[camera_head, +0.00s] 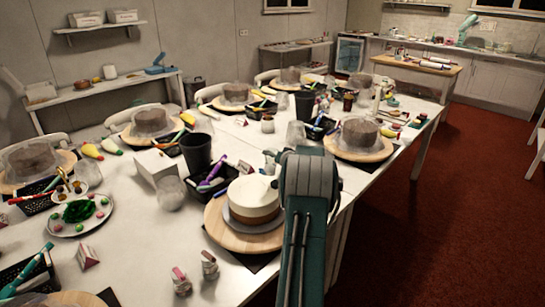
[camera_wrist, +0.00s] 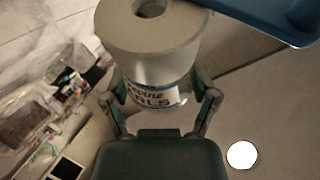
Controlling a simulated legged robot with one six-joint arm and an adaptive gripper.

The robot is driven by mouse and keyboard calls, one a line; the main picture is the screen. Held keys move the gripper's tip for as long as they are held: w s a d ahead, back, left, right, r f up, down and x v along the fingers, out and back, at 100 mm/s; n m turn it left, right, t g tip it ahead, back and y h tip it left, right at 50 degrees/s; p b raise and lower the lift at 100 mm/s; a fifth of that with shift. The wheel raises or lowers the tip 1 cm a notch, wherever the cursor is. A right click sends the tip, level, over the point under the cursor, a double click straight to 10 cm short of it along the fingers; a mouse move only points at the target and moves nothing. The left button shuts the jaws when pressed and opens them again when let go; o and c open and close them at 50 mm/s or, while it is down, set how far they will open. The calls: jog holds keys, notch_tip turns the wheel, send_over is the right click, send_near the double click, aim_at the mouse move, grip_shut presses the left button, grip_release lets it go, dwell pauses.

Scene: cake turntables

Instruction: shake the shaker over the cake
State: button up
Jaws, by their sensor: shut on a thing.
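In the wrist view, my gripper (camera_wrist: 160,98) is shut on the shaker (camera_wrist: 150,55). The shaker is a cylinder with a wide grey end that has a dark round hole, and a printed label sits between the two fingers. In the head view, the cake (camera_head: 252,197) has a pale top and a tan lower band. It stands on a round wooden turntable (camera_head: 225,232) near the table's front edge. My arm rises just right of the cake and covers its right side. The gripper and shaker cannot be made out in the head view.
A black basket of tools (camera_head: 212,183) stands behind the cake. Two small jars (camera_head: 209,265) are at its front left, and a plate with green decorations (camera_head: 80,215) lies further left. Other turntables (camera_head: 360,150) with covered brown cakes line the table. Red floor is free at right.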

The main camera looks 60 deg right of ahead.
aim_at(270, 161)
jog(key=shift+w+d+f+m+g+y, duration=0.3)
jog(key=shift+w+d+f+g, duration=0.1)
jog(key=shift+d, duration=0.25)
jog(key=shift+w+d+f+m+g+y, duration=0.3)
jog(key=shift+w+d+g, duration=0.1)
jog(key=shift+d, duration=0.25)
jog(key=shift+s, duration=0.1)
jog(key=shift+s+a+r, duration=0.1)
jog(key=shift+s+a, duration=0.2)
jog(key=shift+a, duration=0.6)
jog(key=shift+s+a+f, duration=0.1)
jog(key=shift+s+a, duration=0.25)
jog(key=shift+a, duration=0.6)
jog(key=shift+s+a+r, duration=0.1)
jog(key=shift+s+a, duration=0.2)
jog(key=shift+a, duration=0.6)
jog(key=shift+a+r+t, duration=0.1)
jog(key=shift+r+t, duration=0.15)
jog(key=shift+t, duration=0.15)
jog(key=shift+w+d+r, duration=0.1)
jog(key=shift+d+r, duration=0.1)
jog(key=shift+d, duration=0.15)
jog(key=shift+a+f, duration=0.2)
jog(key=shift+a, duration=0.15)
jog(key=shift+s+a+r+n+h, duration=0.1)
jog(key=shift+s+r+n+h, duration=0.15)
jog(key=shift+n+h, duration=0.3)
